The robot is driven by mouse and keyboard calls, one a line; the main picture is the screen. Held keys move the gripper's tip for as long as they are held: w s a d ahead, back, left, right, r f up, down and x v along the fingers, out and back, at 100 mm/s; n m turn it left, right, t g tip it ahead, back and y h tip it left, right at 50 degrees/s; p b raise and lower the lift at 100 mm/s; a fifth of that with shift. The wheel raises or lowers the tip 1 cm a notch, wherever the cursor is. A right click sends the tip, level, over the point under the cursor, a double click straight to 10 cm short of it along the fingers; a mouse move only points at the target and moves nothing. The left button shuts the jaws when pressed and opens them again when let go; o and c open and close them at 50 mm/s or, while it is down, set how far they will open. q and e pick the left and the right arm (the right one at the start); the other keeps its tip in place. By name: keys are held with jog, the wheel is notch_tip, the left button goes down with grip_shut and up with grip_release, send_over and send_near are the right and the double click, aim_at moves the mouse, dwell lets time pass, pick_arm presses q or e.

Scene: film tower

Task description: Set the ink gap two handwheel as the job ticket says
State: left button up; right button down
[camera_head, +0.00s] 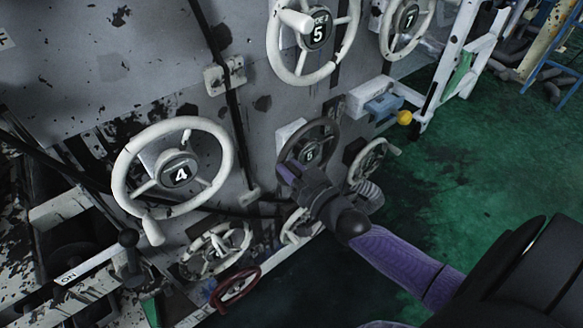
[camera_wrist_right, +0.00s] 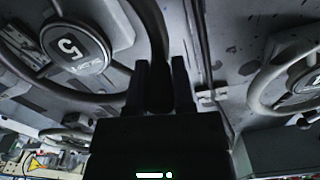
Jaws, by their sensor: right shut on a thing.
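The right gripper (camera_head: 292,176) is at the lower left rim of a dark handwheel (camera_head: 331,130), shut on it. The small number on this wheel's hub looks like 6, but is hard to read. My gripper hides part of the rim. A white handwheel (camera_head: 272,50) marked 5, with small lettering that seems to include a 2, is above it. My left gripper and the job ticket are not in view.
A white handwheel marked 4 (camera_head: 120,180) is at the left, and one marked 7 (camera_head: 429,20) is at the upper right. Smaller white wheels (camera_head: 246,238) and a red wheel (camera_head: 236,290) are low down. A yellow knob (camera_head: 404,117) juts out at right. Green floor (camera_head: 480,180) is clear.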

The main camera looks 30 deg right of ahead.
aim_at(283, 182)
jog(key=shift+f, duration=0.1)
jog(key=shift+a+f+n, duration=0.2)
jog(key=shift+f+n, duration=0.45)
jog(key=shift+n, duration=0.35)
notch_tip(283, 182, down, 5)
jog(key=n+b, duration=0.1)
jog(key=n, duration=0.5)
jog(key=shift+r, duration=0.2)
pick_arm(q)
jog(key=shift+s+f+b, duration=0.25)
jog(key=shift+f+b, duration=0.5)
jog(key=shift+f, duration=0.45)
pick_arm(e)
jog(key=f+n, duration=0.1)
jog(key=d+n, duration=0.1)
jog(key=shift+f+n, duration=0.3)
jog(key=shift+f, duration=0.05)
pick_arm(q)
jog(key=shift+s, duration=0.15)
